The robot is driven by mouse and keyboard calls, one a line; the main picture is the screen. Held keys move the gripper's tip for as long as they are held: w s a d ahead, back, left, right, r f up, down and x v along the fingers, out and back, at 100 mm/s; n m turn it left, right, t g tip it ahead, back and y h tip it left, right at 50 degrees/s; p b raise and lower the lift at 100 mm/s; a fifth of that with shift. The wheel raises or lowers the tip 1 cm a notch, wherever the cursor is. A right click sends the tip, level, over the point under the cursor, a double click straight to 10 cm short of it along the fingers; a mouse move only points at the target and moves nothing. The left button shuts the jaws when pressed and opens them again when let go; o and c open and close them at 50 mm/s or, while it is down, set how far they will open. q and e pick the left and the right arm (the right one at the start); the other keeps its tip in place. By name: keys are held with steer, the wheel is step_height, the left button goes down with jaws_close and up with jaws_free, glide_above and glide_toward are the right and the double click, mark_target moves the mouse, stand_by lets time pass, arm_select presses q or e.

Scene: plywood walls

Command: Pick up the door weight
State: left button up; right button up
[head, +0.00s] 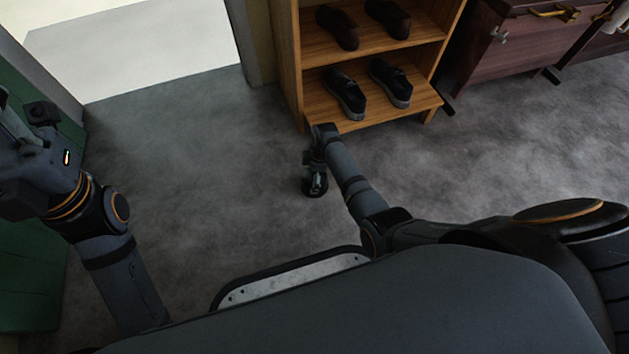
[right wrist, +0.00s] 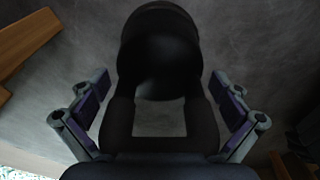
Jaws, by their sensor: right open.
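The door weight (right wrist: 165,65) is black, with a rounded body and a thick looped handle, seen from above in the right wrist view. In the head view it is a small dark round shape (head: 315,186) on the grey floor, partly hidden by my right gripper (head: 314,165). In the right wrist view my right gripper (right wrist: 163,105) is open, with one finger on each side of the handle and gaps between pads and handle. My left gripper (head: 25,150) is at the left edge of the head view, partly cut off, its fingers unclear.
A wooden shoe rack (head: 375,55) with dark shoes stands just behind the weight. A dark reddish cabinet (head: 520,50) is to its right. A bright doorway (head: 140,45) is at the upper left and a green panel (head: 30,280) at the left. The floor left of the weight is clear.

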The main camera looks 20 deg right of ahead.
steer(key=c, duration=1.5)
steer(key=shift+w+r, duration=0.15)
steer(key=shift+c, duration=0.6)
